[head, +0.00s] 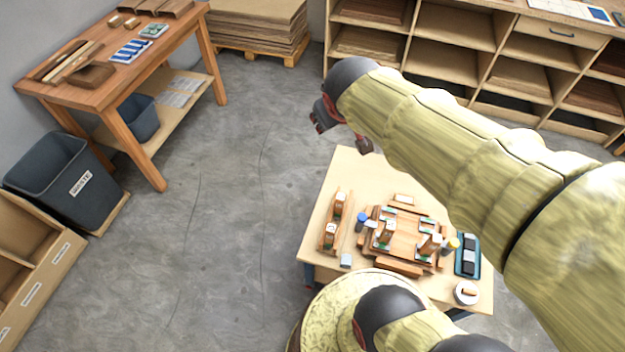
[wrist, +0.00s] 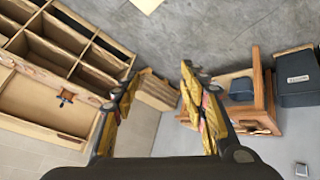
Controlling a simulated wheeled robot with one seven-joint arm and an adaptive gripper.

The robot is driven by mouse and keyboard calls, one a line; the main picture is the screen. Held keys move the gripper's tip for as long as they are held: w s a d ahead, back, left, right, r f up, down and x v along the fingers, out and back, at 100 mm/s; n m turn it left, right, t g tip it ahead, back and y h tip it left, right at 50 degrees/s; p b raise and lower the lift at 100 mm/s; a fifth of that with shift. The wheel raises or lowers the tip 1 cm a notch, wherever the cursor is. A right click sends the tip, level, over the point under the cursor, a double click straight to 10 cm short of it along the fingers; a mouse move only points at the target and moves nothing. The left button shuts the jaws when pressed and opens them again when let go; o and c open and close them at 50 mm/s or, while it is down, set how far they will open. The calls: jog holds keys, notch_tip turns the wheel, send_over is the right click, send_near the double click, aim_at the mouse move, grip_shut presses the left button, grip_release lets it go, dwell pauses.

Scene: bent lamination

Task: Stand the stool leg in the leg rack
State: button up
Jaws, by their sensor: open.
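My gripper (head: 341,133) is open and empty, high above the floor beyond the far left corner of the work table (head: 347,176). Its two spread fingers also show in the wrist view (wrist: 158,85), with nothing between them. A wooden assembly (head: 405,238) with several labelled blocks and clamps sits on the table. To its left stands a narrow wooden piece with labelled blocks (head: 331,231). I cannot tell for sure which wooden part is the stool leg or which is the leg rack. My arm hides the table's right side. The wrist view shows none of the table's parts clearly.
A blue-capped bottle (head: 361,222), a yellow-capped one (head: 450,245), a dark tray (head: 468,255) and a white round container (head: 466,292) crowd the table. A side bench (head: 120,85), waste bin (head: 68,180) and shelves (head: 455,28) surround open floor (head: 230,200).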

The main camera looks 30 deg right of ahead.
jog(key=s+a+g+y, duration=0.1)
jog(key=s+a+y, duration=0.2)
jog(key=s+a, duration=0.9)
jog(key=shift+s+a+f+y, duration=0.3)
jog(key=shift+f, duration=0.15)
jog(key=shift+d, duration=0.1)
